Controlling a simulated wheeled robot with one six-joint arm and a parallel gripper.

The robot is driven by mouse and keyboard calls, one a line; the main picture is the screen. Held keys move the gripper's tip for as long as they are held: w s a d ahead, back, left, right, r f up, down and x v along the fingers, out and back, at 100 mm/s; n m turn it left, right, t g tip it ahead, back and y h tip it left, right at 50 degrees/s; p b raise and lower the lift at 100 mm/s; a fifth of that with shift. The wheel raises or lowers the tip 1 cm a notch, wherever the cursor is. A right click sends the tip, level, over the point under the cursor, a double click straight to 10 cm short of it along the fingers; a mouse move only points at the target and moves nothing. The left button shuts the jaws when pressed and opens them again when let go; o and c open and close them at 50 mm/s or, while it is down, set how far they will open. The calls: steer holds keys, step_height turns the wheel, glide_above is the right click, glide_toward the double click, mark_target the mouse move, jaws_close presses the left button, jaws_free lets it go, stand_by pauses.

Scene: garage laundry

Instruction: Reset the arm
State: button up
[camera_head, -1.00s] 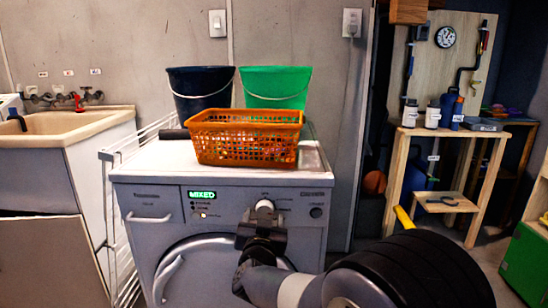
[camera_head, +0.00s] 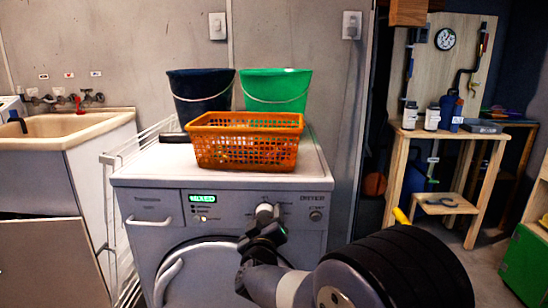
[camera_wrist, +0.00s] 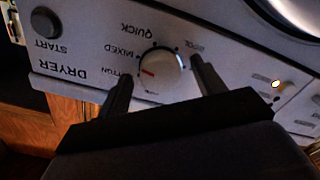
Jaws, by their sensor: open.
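The dryer (camera_head: 230,250) has a green display (camera_head: 202,197) reading MIXED and a round white dial (camera_wrist: 160,71) with a red mark. In the wrist view the mark points left, and labels such as QUICK and MIXED surround the dial. My gripper (camera_head: 266,226) is in front of the panel at the dial. In the wrist view its two dark fingers are apart on either side of the dial, and my gripper (camera_wrist: 160,68) is open. I cannot tell whether the fingers touch the dial. The START button (camera_wrist: 45,22) is at the upper left of the wrist view.
An orange basket (camera_head: 246,140) stands on the dryer top, with a dark blue bucket (camera_head: 201,92) and a green bucket (camera_head: 276,90) behind. A sink (camera_head: 70,127) and white rack are left. A wooden workbench (camera_head: 447,132) and a green box (camera_head: 527,262) are right.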

steer(key=shift+n, duration=0.4)
steer(key=s+p, duration=0.3)
steer(key=s, duration=0.7)
steer(key=shift+s+a, duration=0.2)
steer(key=shift+s, duration=0.15)
